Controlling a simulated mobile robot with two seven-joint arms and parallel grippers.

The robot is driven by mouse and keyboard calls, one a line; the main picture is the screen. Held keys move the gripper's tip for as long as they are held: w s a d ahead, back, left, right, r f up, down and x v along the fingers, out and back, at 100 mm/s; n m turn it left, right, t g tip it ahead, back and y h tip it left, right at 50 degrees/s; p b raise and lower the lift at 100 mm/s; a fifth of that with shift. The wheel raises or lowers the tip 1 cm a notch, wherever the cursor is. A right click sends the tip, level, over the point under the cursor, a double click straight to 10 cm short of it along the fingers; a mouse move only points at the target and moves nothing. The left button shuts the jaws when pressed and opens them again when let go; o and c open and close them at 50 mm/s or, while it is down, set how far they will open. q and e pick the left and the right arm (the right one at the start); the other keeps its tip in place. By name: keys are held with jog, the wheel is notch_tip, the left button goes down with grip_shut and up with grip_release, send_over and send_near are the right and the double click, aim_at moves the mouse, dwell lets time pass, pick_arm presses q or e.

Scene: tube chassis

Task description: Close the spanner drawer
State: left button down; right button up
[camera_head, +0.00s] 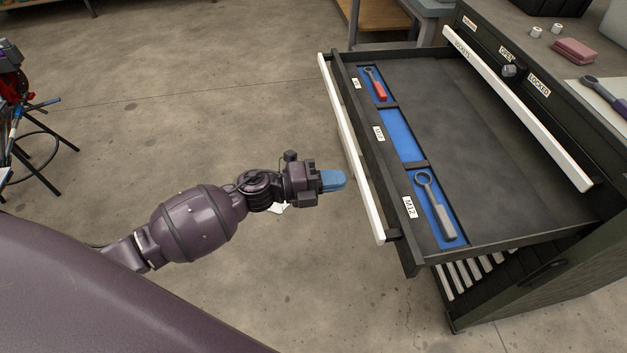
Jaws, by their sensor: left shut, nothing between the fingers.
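The spanner drawer (470,150) is pulled well out of the dark cabinet, with a white handle bar (352,150) along its front. Along its front edge run blue compartments: one holds a red-handled spanner (376,84), the middle one (400,134) is empty, and the nearest holds a grey-handled spanner (436,205) above the M12 label. My left gripper (336,180) with blue fingertips is shut and empty. In the picture it is just left of the white handle, pointing at it; I cannot tell whether it touches. My right gripper is not in view.
Above the drawer is a sockets drawer with a white handle (515,105) and a lock knob (509,71) between OPEN and LOCKED labels. A purple-handled spanner (606,95) and a pink block (574,50) lie on the cabinet top. Open concrete floor (200,100) lies left of the drawer.

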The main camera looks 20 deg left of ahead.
pick_arm(q)
jog(key=shift+x, duration=1.1)
